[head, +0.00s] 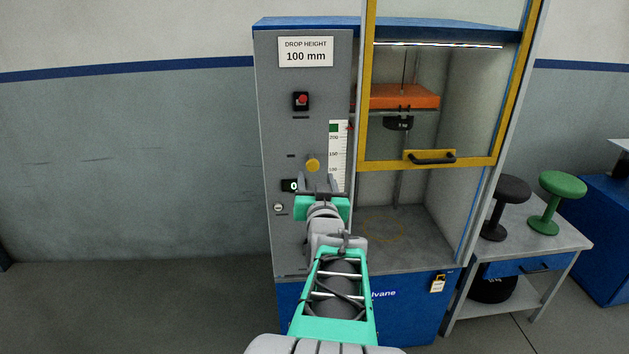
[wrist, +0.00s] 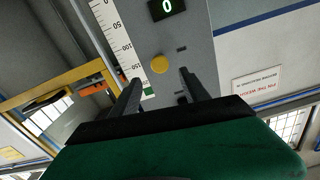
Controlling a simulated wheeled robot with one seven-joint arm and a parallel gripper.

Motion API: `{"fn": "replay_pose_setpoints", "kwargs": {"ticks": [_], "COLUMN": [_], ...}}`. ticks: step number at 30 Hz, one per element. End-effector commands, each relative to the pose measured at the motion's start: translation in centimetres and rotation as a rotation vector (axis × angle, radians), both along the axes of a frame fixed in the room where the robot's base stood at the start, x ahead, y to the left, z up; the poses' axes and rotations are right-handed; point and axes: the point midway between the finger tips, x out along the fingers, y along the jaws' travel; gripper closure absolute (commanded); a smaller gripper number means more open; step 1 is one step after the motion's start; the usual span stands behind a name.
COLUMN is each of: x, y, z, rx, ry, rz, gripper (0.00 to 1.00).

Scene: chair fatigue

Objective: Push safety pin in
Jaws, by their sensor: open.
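A round yellow knob (head: 313,164) sits on the grey front panel (head: 285,130) of the drop-test machine, left of the height scale. It looks like the head of the safety pin, but no label on it can be read. It also shows in the wrist view (wrist: 159,63). My gripper (head: 317,182) is open and empty in front of the panel, a little below the knob in the head view. In the wrist view, the knob lies between and just beyond the two fingertips (wrist: 160,78), apparently without contact. How far the knob stands out cannot be told.
A red button (head: 302,100), a small display (head: 290,186) reading 0 and a height scale (head: 338,150) are on the panel. The yellow-framed guard door (head: 368,90) is at the right, with an orange weight (head: 404,96) behind it. A table with stools (head: 548,204) stands farther right.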

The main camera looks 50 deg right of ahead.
Motion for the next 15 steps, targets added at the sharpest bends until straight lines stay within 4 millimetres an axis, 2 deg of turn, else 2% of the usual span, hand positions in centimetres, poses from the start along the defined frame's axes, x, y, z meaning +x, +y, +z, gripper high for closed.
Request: {"fn": "replay_pose_setpoints", "kwargs": {"ticks": [1, 5, 15], "x": [-0.3, 0.0, 4.3], "y": [0.3, 0.0, -4.2], "z": [-0.6, -0.1, 0.0], "rx": [0.045, 0.108, 0.106], "ry": [-0.048, -0.1, -0.097], "rz": [0.0, 0.001, 0.0], "gripper": [0.47, 0.47, 0.47]}}
